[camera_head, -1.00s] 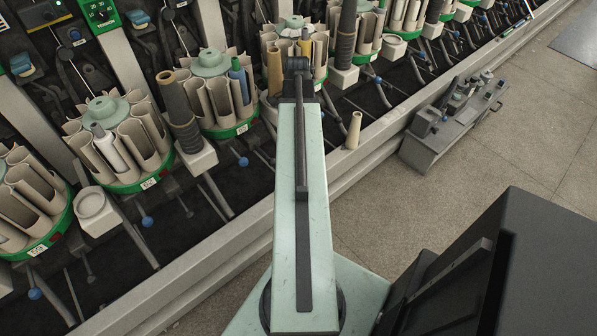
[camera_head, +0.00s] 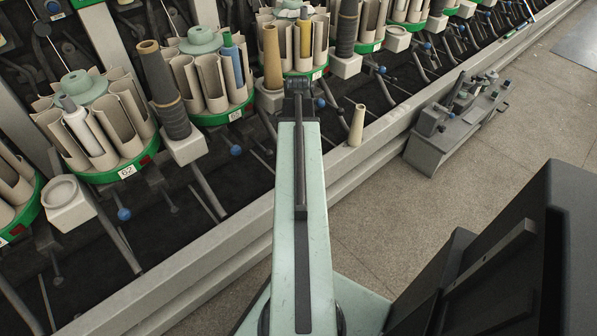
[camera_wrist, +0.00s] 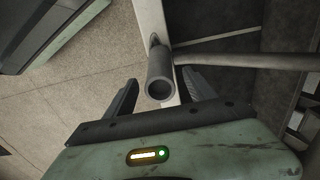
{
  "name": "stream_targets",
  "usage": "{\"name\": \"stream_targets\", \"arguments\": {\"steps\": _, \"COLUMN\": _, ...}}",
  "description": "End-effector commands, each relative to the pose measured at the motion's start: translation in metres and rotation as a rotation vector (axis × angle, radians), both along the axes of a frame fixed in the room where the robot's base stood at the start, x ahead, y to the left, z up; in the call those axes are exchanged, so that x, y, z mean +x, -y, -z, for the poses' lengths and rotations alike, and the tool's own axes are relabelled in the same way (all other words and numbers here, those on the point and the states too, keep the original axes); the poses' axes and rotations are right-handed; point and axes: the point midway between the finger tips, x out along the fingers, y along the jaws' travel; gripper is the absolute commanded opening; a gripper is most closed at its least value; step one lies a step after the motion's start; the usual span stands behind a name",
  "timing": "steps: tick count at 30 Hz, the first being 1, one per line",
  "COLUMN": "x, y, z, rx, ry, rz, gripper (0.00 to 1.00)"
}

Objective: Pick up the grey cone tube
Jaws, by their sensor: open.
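A hollow grey tube (camera_wrist: 160,78), which looks like the grey cone tube, shows in the wrist view with its round open end towards the camera. My gripper (camera_wrist: 160,91) is open, with one dark finger on either side of the tube's open end. I see no contact between the fingers and the tube. In the head view I cannot make out this tube or my gripper's fingers; my arm covers the middle of that view.
A tan cone (camera_head: 356,125) stands on the machine's front ledge, right of my arm. Dark wound cones (camera_head: 165,92) and round magazines of tubes (camera_head: 82,122) line the machine. A grey toolbox-like unit (camera_head: 428,152) stands on the floor. Open floor (camera_head: 400,215) lies at right.

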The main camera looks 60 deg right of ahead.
Motion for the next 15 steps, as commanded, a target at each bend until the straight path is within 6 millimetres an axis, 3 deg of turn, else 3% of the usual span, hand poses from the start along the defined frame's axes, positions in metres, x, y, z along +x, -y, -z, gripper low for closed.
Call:
{"name": "stream_targets", "arguments": {"steps": 1, "x": -0.0001, "y": 0.0001, "z": 0.0183, "rx": 0.0, "ry": 0.0, "rz": 0.0, "gripper": 0.64}}
{"name": "stream_targets", "arguments": {"steps": 3, "x": -0.0002, "y": 0.0002, "z": 0.0259, "rx": 0.0, "ry": 0.0, "rz": 0.0, "gripper": 0.64}}
{"name": "stream_targets", "arguments": {"steps": 10, "x": -0.0004, "y": 0.0003, "z": 0.0234, "rx": 0.0, "ry": 0.0, "rz": 0.001, "gripper": 0.64}}
{"name": "stream_targets", "arguments": {"steps": 11, "x": -0.0005, "y": 0.0003, "z": 0.0233, "rx": 0.0, "ry": 0.0, "rz": 0.001, "gripper": 0.61}}
{"name": "stream_targets", "arguments": {"steps": 15, "x": -0.0006, "y": 0.0004, "z": 0.0232, "rx": 0.0, "ry": 0.0, "rz": 0.001, "gripper": 0.22}}
